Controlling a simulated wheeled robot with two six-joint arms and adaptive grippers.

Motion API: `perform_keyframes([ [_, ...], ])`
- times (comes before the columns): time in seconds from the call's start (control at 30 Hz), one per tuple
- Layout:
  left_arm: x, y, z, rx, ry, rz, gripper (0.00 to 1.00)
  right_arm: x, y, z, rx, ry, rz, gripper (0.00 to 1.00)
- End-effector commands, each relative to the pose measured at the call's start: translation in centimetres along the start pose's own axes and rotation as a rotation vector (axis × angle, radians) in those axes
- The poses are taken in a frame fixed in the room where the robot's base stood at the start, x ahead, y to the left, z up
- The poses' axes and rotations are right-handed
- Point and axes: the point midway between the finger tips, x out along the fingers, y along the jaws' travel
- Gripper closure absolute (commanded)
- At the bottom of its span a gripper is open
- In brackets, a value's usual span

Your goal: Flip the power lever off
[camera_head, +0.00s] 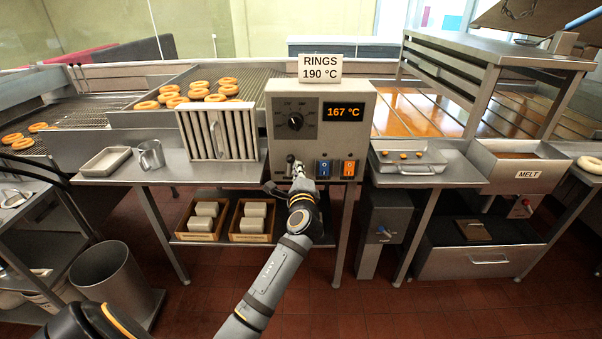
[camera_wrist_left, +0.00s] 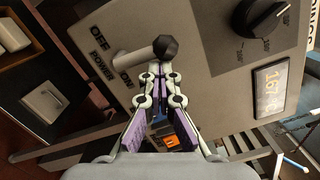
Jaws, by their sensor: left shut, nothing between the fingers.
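The power lever (camera_wrist_left: 165,47) shows in the left wrist view as a pale shaft with a black knob, sticking out of the grey control box (camera_wrist_left: 205,80). The words OFF, POWER and ON run beside its base; I cannot tell which setting it stands at. In the head view, the lever (camera_head: 290,159) is small, at the lower left of the control box (camera_head: 281,112). My left gripper (camera_wrist_left: 156,68) is shut and empty, its fingertips just below the knob; contact is unclear. In the head view the left gripper (camera_head: 297,172) is in front of the box. My right gripper is not in view.
A blue switch (camera_head: 324,168) and an orange switch (camera_head: 348,168) sit right of the lever. A dial (camera_head: 295,121) and a display (camera_head: 344,112) reading 167 °C are above. A slatted metal rack (camera_head: 217,134) stands close left of the box.

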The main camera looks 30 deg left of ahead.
Motion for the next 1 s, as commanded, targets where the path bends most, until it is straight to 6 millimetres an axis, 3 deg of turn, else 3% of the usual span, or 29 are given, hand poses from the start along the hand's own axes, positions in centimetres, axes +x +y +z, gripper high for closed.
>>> perform_keyframes([
  [0.7, 0.3, 0.6, 3.2, -0.628, -0.001, 0.063, 1.00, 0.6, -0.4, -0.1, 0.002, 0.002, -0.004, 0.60],
  [1.0, 0.4, 1.0, 3.8, -0.702, -0.002, 0.072, 1.00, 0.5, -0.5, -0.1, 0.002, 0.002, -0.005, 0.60],
])
